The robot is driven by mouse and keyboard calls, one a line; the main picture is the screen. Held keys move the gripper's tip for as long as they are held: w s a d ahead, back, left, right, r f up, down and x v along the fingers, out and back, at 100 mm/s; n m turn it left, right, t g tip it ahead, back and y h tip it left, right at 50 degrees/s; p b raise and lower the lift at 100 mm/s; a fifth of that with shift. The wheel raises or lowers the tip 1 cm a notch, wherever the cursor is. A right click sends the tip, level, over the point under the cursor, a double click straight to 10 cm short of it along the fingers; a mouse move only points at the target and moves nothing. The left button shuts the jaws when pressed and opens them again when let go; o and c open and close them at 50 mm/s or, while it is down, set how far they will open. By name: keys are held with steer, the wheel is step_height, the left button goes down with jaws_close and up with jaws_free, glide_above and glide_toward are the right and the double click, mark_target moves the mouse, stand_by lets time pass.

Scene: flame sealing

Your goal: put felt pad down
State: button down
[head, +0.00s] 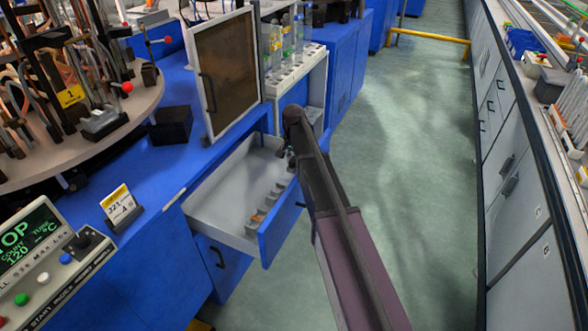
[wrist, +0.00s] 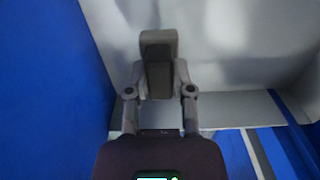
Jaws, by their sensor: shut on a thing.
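My gripper (wrist: 158,82) is shut on a grey, block-like thing with a darker middle, which I take to be the felt pad (wrist: 158,45). It shows upright between the two fingers in the wrist view. In the head view my gripper (head: 290,155) is small and partly hidden by my arm, at the right back part of an open drawer (head: 222,200). The pad cannot be made out in the head view. In the wrist view a pale grey surface lies beyond the pad; I cannot tell whether the pad touches it.
Bottles (head: 277,45) stand in a white rack (head: 295,75). The floor (head: 420,130) to the right is clear.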

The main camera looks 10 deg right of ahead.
mark_target(293, 159)
steer(key=shift+f+b, duration=0.85)
steer(key=shift+f, duration=0.35)
steer(key=shift+f, duration=0.15)
steer(key=shift+c, duration=2.4)
jaws_free()
step_height(293, 159, up, 14)
steer(key=p, duration=1.3)
steer(key=shift+a, duration=0.15)
steer(key=shift+s+f, duration=0.1)
